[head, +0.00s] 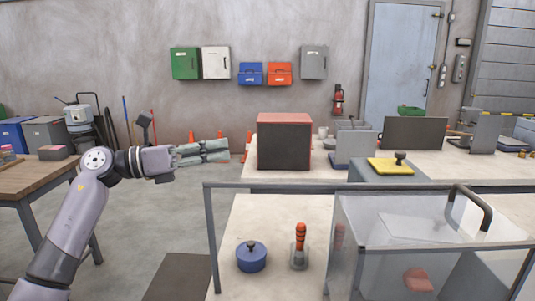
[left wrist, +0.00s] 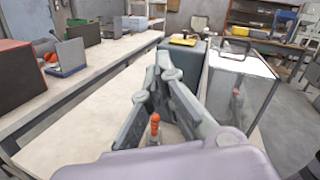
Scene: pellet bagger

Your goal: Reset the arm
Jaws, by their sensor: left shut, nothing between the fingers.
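My left arm reaches in from the left in the head view, raised beside the front bench. Its gripper (head: 226,150) points right in the air, with its fingers shut and empty. In the left wrist view the gripper (left wrist: 163,62) shows its fingers meeting at the tips with nothing between them. An orange-handled tool (head: 299,247) stands upright on the front bench (head: 230,222), below and apart from the gripper. Its handle also shows in the left wrist view (left wrist: 155,126). My right gripper is not in view.
A red-and-black box (head: 284,142) stands on the back bench. A wooden table (head: 35,177) is at left.

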